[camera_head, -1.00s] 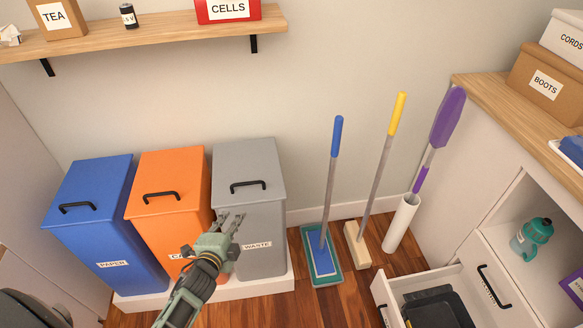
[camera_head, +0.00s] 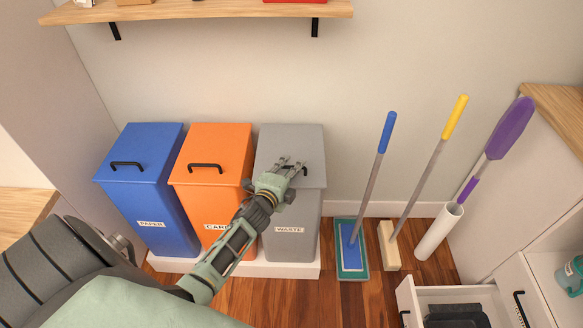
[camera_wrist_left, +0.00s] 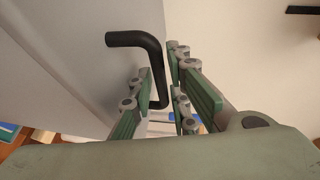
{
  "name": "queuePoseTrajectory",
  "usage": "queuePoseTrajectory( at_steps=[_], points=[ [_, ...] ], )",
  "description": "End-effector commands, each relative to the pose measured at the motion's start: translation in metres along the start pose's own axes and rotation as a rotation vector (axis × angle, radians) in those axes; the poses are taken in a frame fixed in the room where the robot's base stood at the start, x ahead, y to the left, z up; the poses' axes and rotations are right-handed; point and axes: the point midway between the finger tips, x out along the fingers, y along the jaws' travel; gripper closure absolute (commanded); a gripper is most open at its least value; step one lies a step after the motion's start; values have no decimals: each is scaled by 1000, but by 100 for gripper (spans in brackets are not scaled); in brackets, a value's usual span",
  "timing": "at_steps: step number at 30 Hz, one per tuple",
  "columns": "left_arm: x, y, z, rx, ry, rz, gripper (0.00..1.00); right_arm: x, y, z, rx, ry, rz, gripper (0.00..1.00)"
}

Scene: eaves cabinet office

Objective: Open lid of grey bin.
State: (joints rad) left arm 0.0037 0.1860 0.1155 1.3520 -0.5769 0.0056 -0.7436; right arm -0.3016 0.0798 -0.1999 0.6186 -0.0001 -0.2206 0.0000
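The grey bin (camera_head: 290,225), labelled WASTE, stands at the right end of a row of three bins. Its lid (camera_head: 285,140) is down, with a black handle on top. My left gripper (camera_head: 291,164) is over the front part of this lid, at the handle, and partly covers it. In the left wrist view the black handle (camera_wrist_left: 143,42) rises from the grey lid (camera_wrist_left: 60,70), and its bent end comes down between the two open fingers (camera_wrist_left: 165,100). The fingers stand apart and I see no grip on the handle. My right gripper is not in view.
A blue bin (camera_head: 150,205) and an orange bin (camera_head: 212,170) stand left of the grey bin, lids down. A blue-handled mop (camera_head: 372,180), a yellow-handled broom (camera_head: 430,170) and a purple duster (camera_head: 510,128) lean at the right. An open drawer (camera_head: 408,300) is at lower right. A shelf (camera_head: 200,10) hangs above.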

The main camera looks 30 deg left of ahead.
Motion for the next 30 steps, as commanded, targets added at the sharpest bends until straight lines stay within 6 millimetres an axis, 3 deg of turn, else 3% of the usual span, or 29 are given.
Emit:
queuePoseTrajectory(
  at_steps=[5, 11, 30],
  points=[
    [0, 0, 0, 0, 0, 0, 84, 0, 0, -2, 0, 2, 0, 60],
    [0, 0, 0, 0, 0, 0, 100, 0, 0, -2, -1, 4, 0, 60],
    [-1, -2, -1, 2, 0, 8, 100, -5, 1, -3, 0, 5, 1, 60]
  ],
)
